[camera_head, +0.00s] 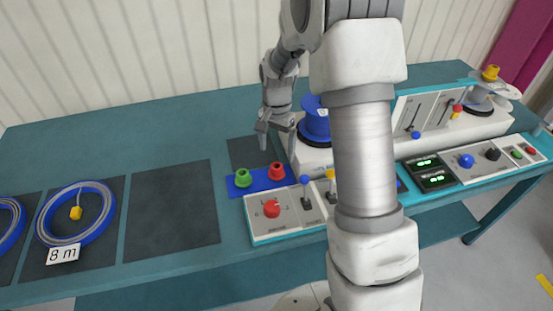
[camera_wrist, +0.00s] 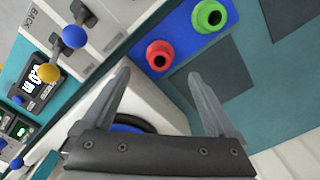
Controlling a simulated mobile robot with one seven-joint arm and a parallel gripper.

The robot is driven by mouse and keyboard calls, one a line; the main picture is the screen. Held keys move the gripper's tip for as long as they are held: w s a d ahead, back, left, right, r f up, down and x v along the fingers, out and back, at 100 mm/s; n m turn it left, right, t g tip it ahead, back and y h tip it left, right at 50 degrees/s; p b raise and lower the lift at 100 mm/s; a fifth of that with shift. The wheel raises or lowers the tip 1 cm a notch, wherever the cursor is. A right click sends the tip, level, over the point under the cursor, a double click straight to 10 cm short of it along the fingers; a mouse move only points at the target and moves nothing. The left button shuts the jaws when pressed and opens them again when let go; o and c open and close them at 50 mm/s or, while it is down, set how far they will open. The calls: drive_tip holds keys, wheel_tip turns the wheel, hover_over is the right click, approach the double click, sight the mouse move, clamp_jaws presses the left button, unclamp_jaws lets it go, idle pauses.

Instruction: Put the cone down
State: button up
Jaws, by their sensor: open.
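A red cone (camera_head: 277,171) and a green cone (camera_head: 243,178) stand side by side on a small blue plate (camera_head: 260,184) at the left end of the control console. In the wrist view the red cone (camera_wrist: 160,55) and the green cone (camera_wrist: 209,16) show hollow tops, on the blue plate (camera_wrist: 184,33). My gripper (camera_head: 277,147) is open, with nothing between its fingers. It hangs above and behind the plate, apart from both cones. In the wrist view the red cone lies beyond the gap between my fingertips (camera_wrist: 158,77).
A blue reel (camera_head: 315,122) stands right of my gripper, partly hidden by my arm. The console (camera_head: 272,228) has levers and knobs. Dark mats (camera_head: 170,210) lie on the teal table; a cable coil (camera_head: 54,232) holds a yellow piece (camera_head: 76,213) beside an "8 m" label.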

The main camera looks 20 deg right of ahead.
drive_tip(key=s+r+n+t, duration=0.1)
drive_tip(key=s+r+n, duration=0.1)
drive_tip(key=s+r, duration=0.5)
drive_tip(key=s+r+n+t, duration=0.1)
drive_tip(key=s+r+n, duration=0.1)
drive_tip(key=r, duration=0.8)
drive_tip(key=s+r+n+t, duration=0.1)
drive_tip(key=s+r+n, duration=0.1)
drive_tip(key=s, duration=0.6)
drive_tip(key=s+a+r+n+t, duration=0.1)
drive_tip(key=s+r+n+t, duration=0.1)
drive_tip(key=s, duration=0.6)
drive_tip(key=shift+s+a+r+n+t, duration=0.2)
drive_tip(key=shift+a+r+n+t, duration=0.1)
drive_tip(key=shift+r+n, duration=0.25)
drive_tip(key=shift+r+p, duration=0.8)
drive_tip(key=shift+p, duration=0.1)
